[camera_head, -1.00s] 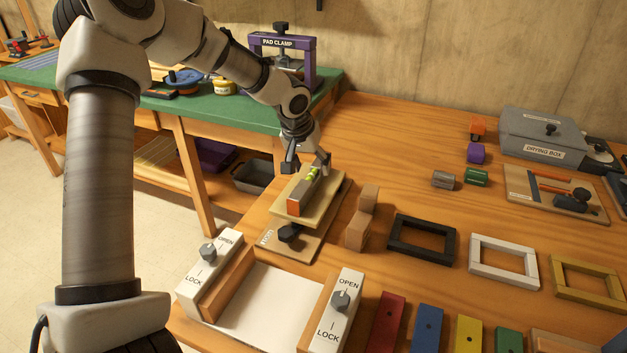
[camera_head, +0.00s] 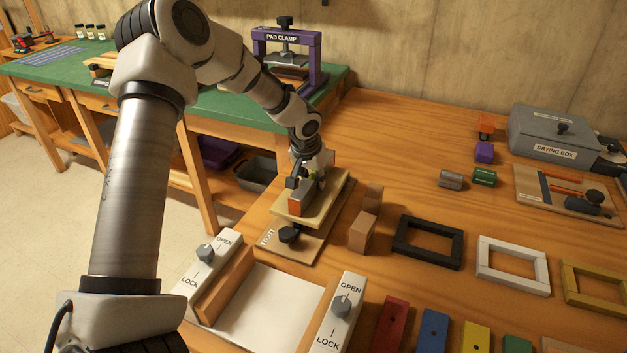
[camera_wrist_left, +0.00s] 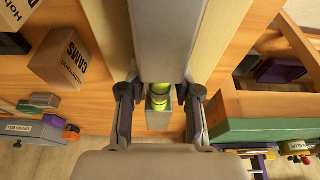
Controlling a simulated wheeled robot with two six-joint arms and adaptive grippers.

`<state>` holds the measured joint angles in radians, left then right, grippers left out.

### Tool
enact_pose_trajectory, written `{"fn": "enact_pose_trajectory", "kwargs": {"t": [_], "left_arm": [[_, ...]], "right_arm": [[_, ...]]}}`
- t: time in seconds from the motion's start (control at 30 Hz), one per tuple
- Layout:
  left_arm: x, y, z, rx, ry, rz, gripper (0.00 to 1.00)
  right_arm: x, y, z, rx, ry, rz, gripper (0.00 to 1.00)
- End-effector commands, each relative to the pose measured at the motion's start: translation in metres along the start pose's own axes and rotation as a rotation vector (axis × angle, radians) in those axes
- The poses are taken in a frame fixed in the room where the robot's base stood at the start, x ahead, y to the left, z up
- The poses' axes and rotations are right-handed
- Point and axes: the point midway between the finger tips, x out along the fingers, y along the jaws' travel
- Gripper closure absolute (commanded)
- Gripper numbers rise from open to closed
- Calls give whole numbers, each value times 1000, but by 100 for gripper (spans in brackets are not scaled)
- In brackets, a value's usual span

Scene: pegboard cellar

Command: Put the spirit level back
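The spirit level (camera_head: 298,205), a bar with an orange end and green vials, lies on a raised wooden board (camera_head: 326,207) above a wooden base (camera_head: 291,249) with a black knob. It also shows in the left wrist view (camera_wrist_left: 160,45) as a grey bar with green vials. My left gripper (camera_head: 309,182) is over the far part of the level, pointing down. In the left wrist view its fingers (camera_wrist_left: 160,95) stand on either side of the level, apparently with small gaps, so it looks open around it. My right gripper is not in view.
Wooden blocks (camera_head: 362,232) stand close right of the board. Black (camera_head: 428,261) and white (camera_head: 483,259) frames lie farther right. A lock fixture (camera_head: 340,311) is in front. The green bench (camera_head: 225,106) with a purple pad clamp (camera_head: 317,75) is behind left. The middle back table is clear.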

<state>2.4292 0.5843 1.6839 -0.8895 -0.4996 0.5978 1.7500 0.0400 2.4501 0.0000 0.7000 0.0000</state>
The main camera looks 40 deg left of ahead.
Motion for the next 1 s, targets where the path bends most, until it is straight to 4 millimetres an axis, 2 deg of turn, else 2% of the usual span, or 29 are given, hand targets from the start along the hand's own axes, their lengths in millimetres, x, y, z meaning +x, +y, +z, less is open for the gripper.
{"fn": "enact_pose_trajectory", "kwargs": {"t": [0.43, 0.57, 0.73, 1.0], "left_arm": [[-2, 0, 0, 0, -2, 0, 100], [-13, 0, -4, 0, 0, 0, 100], [-37, 0, -11, -1, 1, 0, 100], [-54, 24, 49, 4, 0, 2, 100]], "right_arm": [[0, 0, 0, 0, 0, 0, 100], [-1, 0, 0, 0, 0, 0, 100], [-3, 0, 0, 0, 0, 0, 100], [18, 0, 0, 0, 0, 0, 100]]}}
